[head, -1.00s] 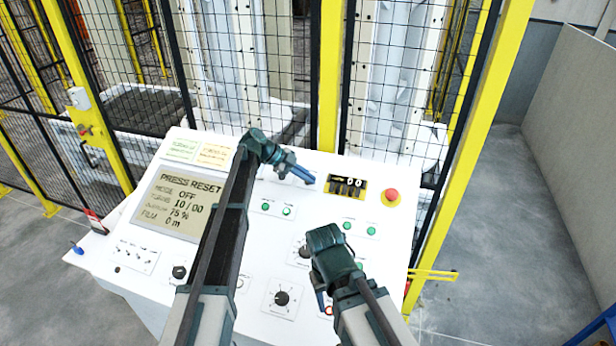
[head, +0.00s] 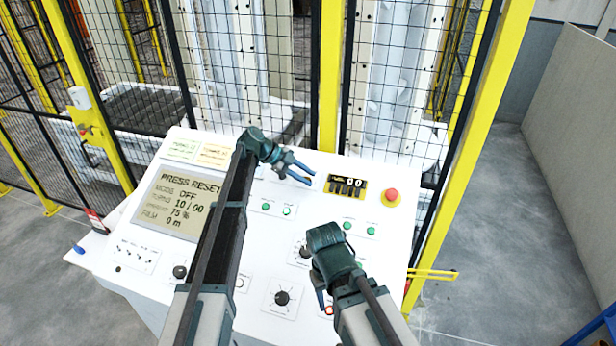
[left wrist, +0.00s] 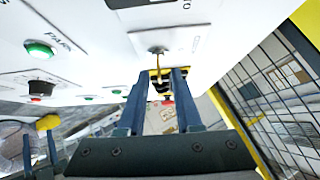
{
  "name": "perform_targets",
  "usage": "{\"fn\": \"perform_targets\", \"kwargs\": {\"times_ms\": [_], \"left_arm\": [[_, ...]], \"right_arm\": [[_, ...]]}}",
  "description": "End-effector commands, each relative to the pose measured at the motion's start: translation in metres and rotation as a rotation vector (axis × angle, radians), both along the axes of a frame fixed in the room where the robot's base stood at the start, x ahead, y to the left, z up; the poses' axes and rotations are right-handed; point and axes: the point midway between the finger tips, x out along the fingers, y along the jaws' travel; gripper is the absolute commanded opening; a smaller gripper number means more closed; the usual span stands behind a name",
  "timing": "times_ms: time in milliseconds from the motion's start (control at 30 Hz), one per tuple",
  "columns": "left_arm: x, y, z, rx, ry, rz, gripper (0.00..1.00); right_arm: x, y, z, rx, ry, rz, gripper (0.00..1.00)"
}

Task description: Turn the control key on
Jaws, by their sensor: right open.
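The control key (left wrist: 157,66) shows in the left wrist view as a small metal key in a round lock on the white panel. It stands just beyond the fingertips, in line with the gap between them. My left gripper (left wrist: 153,82) is open and empty there. In the head view my left gripper (head: 298,171) is over the upper middle of the panel, its two blue fingers spread; I cannot make out the key there. My right gripper (head: 325,303) is low over the panel's right half, open, its fingers mostly hidden by its own body.
The white control panel (head: 135,285) carries a screen (head: 180,203) reading PRESS RESET and MODE OFF. Green buttons and knobs dot the panel. A yellow-framed mesh fence (head: 329,80) stands behind.

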Motion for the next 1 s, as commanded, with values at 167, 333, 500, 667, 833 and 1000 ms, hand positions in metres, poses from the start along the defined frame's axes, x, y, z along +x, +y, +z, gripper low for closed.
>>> {"fn": "perform_targets", "kwargs": {"times_ms": [167,333,500,667,833,1000], "left_arm": [[-0.002,0.026,0.03,0.0,-0.001,0.002,0.34],[-0.004,0.051,0.052,0.0,-0.001,0.002,0.34],[-0.006,0.07,0.068,0.0,0.0,0.002,0.34],[-0.006,0.08,0.074,0.0,0.0,0.002,0.34],[-0.007,0.083,0.075,0.0,-0.001,0.001,0.34],[-0.007,0.083,0.075,0.0,-0.001,0.001,0.34]], "right_arm": [[0.0,0.0,0.03,0.001,0.001,-0.004,0.5],[-0.001,0.0,0.052,0.001,0.001,-0.017,0.5],[-0.001,0.001,0.068,0.001,0.0,-0.029,0.5],[-0.001,0.001,0.074,0.002,0.0,-0.035,0.5],[-0.001,0.001,0.075,0.002,0.0,-0.037,0.5],[-0.001,0.001,0.075,0.002,0.0,-0.037,0.5]]}}
